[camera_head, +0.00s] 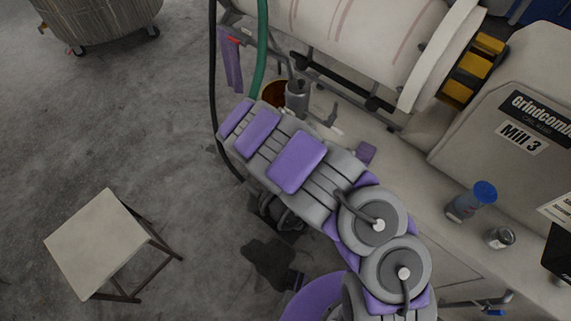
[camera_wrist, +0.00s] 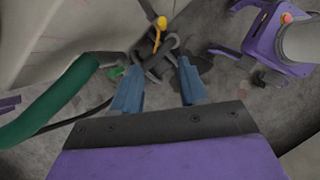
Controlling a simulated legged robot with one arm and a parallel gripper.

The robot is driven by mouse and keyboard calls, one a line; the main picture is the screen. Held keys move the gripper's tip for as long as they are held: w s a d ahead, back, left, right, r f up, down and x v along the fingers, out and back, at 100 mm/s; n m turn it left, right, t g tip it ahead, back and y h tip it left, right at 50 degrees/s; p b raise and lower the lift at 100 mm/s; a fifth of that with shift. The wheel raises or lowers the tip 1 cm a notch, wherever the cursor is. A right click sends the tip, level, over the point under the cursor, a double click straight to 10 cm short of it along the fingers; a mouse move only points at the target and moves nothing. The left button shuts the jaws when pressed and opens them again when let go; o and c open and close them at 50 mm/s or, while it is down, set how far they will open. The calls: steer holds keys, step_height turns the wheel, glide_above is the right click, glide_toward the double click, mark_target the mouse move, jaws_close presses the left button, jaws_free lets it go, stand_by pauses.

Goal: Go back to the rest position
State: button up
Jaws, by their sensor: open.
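My gripper (camera_wrist: 160,88) shows in the wrist view, its two blue fingers apart. Nothing is clearly held between them. A dark metal fitting with a yellow lever (camera_wrist: 162,24) lies beyond the fingertips; I cannot tell whether they touch it. In the head view my purple and grey arm reaches from the lower right toward the upper left, beside the mill (camera_head: 370,35). My fingers cannot be made out there. Part of my own purple body shows at the upper right of the wrist view.
A green hose (camera_wrist: 55,105) runs close on the left of the wrist view. A grey stool (camera_head: 100,245) stands at the left, and a wheeled vat (camera_head: 100,18) at the upper left. A blue-capped bottle (camera_head: 471,202) and a small jar (camera_head: 499,237) stand at the right. Grey floor is open between stool and vat.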

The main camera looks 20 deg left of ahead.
steer(key=shift+d+r, duration=0.1)
steer(key=shift+d, duration=0.1)
steer(key=w+d+r+m+h, duration=0.1)
steer(key=w+d+r+m, duration=0.35)
steer(key=d+r, duration=0.55)
steer(key=s+d+r+m+g, duration=0.2)
steer(key=s+d+r+m, duration=0.2)
steer(key=d+r+m, duration=0.75)
steer(key=s+d+r+m+g+y, duration=0.2)
steer(key=s+d+r+m, duration=0.1)
steer(key=s+d+r, duration=0.8)
steer(key=s+a+m+y, duration=0.1)
steer(key=s+m, duration=0.2)
steer(key=s, duration=0.6)
steer(key=s+a+r+m+y, duration=0.1)
steer(key=s+m+y, duration=0.1)
steer(key=s, duration=0.7)
steer(key=shift+s+a+r+m, duration=0.15)
steer(key=shift+s+r+m, duration=0.1)
steer(key=shift+m, duration=0.15)
